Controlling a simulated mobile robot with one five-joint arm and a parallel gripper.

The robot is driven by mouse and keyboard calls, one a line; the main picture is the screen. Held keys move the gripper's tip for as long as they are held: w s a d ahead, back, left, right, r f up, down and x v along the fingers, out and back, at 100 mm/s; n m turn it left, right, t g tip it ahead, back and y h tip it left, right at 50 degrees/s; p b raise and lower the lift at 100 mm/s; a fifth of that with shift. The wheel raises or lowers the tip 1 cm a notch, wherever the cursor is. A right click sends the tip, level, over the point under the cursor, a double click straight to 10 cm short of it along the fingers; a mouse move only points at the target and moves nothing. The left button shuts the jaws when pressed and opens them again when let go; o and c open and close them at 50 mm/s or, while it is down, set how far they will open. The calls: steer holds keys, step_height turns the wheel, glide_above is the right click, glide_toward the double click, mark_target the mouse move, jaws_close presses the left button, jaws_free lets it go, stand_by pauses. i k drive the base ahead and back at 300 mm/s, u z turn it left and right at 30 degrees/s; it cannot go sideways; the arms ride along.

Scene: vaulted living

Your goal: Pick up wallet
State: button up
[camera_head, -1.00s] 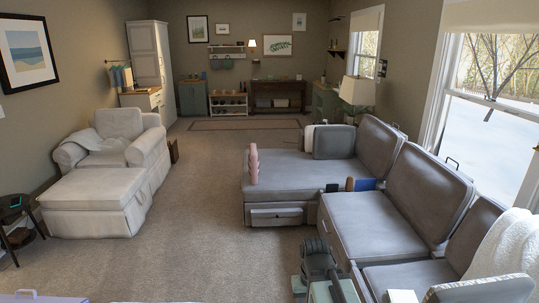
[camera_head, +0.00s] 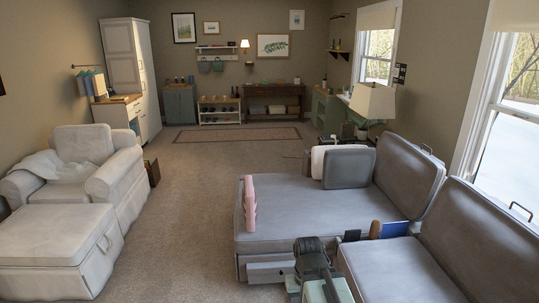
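I cannot pick out the wallet for certain. A small dark flat item (camera_head: 351,236) lies on the grey sofa near the seam between its seats. Beside it are an upright brown item (camera_head: 375,229) and a blue item (camera_head: 395,229). Each is too small to identify surely. My arm shows at the bottom centre, in front of the sofa. The dark end of it, my gripper (camera_head: 314,258), is apart from these items. Its fingers cannot be made out, so whether it is open or shut is unclear.
The grey sofa (camera_head: 300,208) fills the right, with a pink object (camera_head: 250,204) on its left edge and a loose cushion (camera_head: 348,168) at its back. A white armchair and ottoman (camera_head: 55,248) stand left. The carpet (camera_head: 190,215) between is clear.

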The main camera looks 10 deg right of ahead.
mark_target(351, 235)
steer(key=i, duration=2.25)
steer(key=u, duration=1.05)
